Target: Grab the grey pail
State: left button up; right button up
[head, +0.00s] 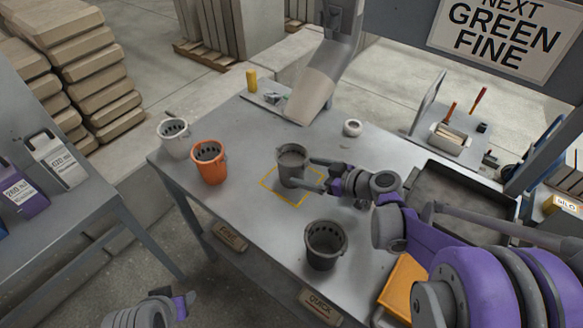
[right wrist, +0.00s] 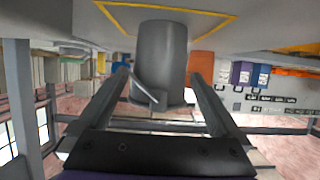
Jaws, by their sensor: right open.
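A grey pail (head: 291,167) stands upright inside a yellow square marked on the table, below the spout. My right gripper (head: 307,174) is open at the pail's right side, its two fingers pointing at it. In the right wrist view, which is upside down, the grey pail (right wrist: 160,58) is between the finger lines, its handle hanging toward the gripper; I cannot tell whether the fingers touch it. A second, darker grey pail (head: 325,246) stands near the front edge. Part of my left gripper (head: 185,304) shows at the bottom left; its jaws are not clear.
An orange pail (head: 210,165) and a white pail (head: 174,140) stand at the table's left. A tape roll (head: 352,128) lies behind. A dark tray (head: 462,190) is at the right.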

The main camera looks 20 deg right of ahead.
jog(key=x, duration=0.6)
jog(key=shift+a+f, duration=0.15)
jog(key=shift+f, duration=0.15)
jog(key=c, duration=1.5)
jog(key=shift+r, duration=0.1)
